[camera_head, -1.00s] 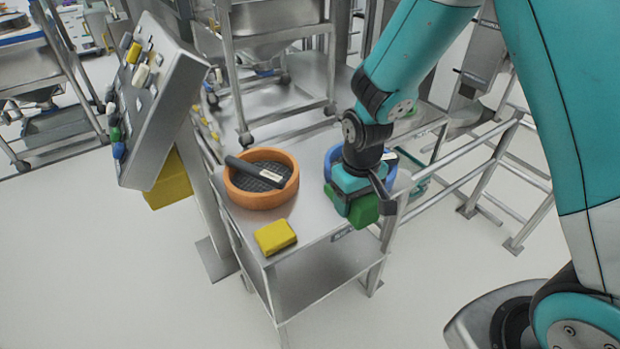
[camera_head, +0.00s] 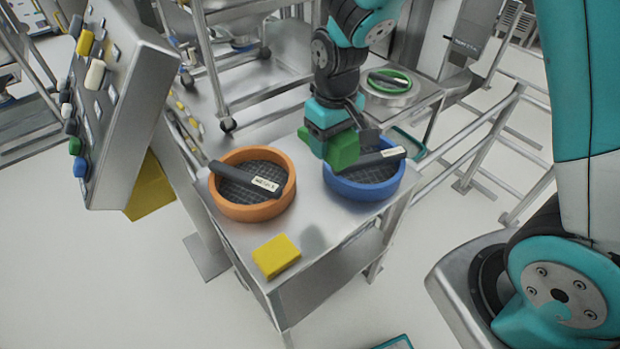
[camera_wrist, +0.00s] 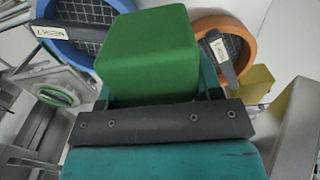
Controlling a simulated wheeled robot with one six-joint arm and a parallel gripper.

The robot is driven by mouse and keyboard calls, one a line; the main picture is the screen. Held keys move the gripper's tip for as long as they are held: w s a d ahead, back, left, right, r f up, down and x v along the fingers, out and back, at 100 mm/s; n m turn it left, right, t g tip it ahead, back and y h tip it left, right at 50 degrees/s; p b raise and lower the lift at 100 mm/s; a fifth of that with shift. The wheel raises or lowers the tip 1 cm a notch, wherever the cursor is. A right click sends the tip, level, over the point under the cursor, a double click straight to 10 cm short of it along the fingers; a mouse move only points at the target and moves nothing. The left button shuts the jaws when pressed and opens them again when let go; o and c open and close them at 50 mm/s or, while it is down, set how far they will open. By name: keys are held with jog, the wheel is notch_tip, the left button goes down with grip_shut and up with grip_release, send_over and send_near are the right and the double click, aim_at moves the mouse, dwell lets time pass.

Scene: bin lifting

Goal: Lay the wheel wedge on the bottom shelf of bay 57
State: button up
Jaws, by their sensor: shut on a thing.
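My gripper (camera_head: 332,130) is shut on a green block (camera_head: 342,150), which is probably the wheel wedge. The block hangs above the steel table, between the orange and blue rings and partly in front of the blue one. In the wrist view the green block (camera_wrist: 150,55) sticks out beyond the dark finger bar (camera_wrist: 160,122). The fingertips are largely hidden by the block. A lower shelf (camera_head: 325,285) shows under the table top. No readable number 57 shows, so I cannot tell which bay this is.
On the table top (camera_head: 310,210) stand an orange ring (camera_head: 225,210) and a blue ring (camera_head: 365,190), each with mesh and a dark labelled bar. A yellow block (camera_head: 276,256) lies near the front edge. A slanted panel (camera_head: 120,110) stands left; rails (camera_head: 470,130) stand right.

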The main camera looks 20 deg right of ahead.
jog(key=p, duration=0.1)
send_over(325, 210)
notch_tip(325, 210, down, 14)
jog(key=shift+f, duration=0.2)
jog(key=shift+f+p, duration=0.4)
jog(key=shift+f, duration=1.95)
jog(key=shift+f, duration=0.1)
jog(key=o, duration=1.1)
jog(key=shift+o, duration=0.2)
